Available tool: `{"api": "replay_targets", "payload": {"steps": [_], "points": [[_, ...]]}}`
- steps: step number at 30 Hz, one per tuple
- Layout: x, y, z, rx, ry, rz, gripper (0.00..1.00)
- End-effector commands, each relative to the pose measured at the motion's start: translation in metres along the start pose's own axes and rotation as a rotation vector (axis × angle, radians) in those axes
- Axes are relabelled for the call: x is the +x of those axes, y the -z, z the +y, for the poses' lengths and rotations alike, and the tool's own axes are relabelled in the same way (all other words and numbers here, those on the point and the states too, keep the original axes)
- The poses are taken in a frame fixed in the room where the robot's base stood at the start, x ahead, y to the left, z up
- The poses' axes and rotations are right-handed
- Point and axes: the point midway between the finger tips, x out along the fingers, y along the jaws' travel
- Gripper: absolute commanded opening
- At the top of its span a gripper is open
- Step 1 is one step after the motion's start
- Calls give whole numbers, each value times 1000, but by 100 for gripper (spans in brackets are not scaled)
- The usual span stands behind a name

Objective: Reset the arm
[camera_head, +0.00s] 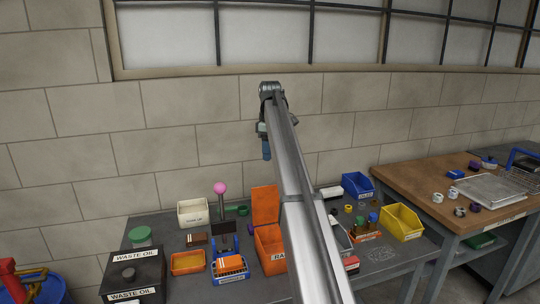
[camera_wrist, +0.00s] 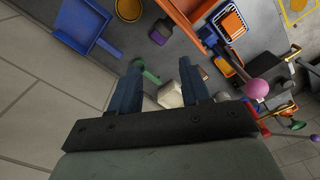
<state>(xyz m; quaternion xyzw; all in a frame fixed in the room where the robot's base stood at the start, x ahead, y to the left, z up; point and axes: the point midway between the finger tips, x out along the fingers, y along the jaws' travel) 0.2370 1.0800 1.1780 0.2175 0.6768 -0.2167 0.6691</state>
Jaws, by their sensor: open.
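My gripper (camera_wrist: 158,72) is open in the wrist view, with its two dark blue fingers apart and nothing between them. In the head view my gripper (camera_head: 266,150) is small and partly behind my arm. It is raised in front of the block wall, above the back of the grey bench. The fingers point down there. In the wrist view a cream bin (camera_wrist: 170,95) shows beyond the gap between the fingers, well below them.
The grey bench (camera_head: 210,286) holds an orange bin (camera_head: 266,205), a cream bin (camera_head: 193,212), a yellow bin (camera_head: 402,222), a blue bin (camera_head: 358,185) and a pink ball on a stick (camera_head: 220,188). Waste oil boxes (camera_head: 133,272) stand left. A wooden-topped table (camera_head: 420,178) is at right.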

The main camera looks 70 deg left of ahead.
Motion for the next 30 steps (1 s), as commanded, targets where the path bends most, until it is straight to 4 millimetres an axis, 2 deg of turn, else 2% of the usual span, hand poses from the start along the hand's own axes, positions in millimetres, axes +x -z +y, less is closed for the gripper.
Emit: {"api": "replay_targets", "payload": {"steps": [14,18,20,23,30], "points": [[0,0,0,0,1,0,47],[8,-12,1,17,1,-1,47],[16,-28,3,42,2,-1,47],[39,-69,8,105,1,-1,47],[110,-197,15,314,0,-2,47]]}}
